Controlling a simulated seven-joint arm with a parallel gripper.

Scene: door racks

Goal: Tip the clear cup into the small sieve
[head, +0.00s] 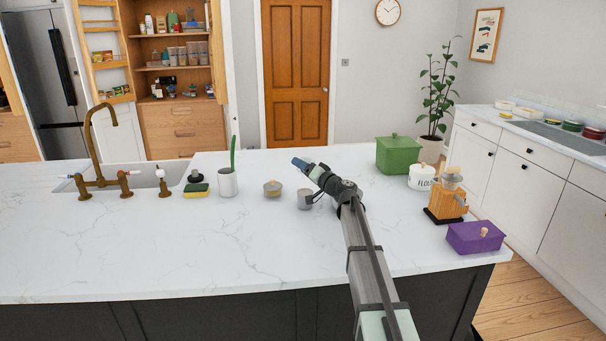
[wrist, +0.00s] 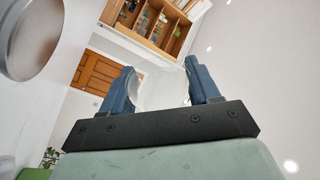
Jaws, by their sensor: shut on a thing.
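My gripper (head: 301,163) is raised above the counter. In the wrist view its two blue fingers (wrist: 162,88) stand apart, with the clear cup (wrist: 168,90) between them. The cup is see-through and only its faint curved outline shows; I cannot make it out in the head view. A small round grey-tan vessel (head: 272,188), perhaps the small sieve, stands on the counter left of and below the gripper in the picture. A small grey cup-like vessel (head: 304,200) stands close by, partly behind my arm. A round metallic vessel (wrist: 32,38) shows at the wrist view's upper left.
A white pot with a green-handled brush (head: 228,183) and a yellow-green sponge (head: 196,190) are to the left. A green box (head: 398,155), flour jar (head: 422,177), wooden grinder (head: 447,200) and purple box (head: 476,237) are to the right. The front left counter (head: 150,250) is clear.

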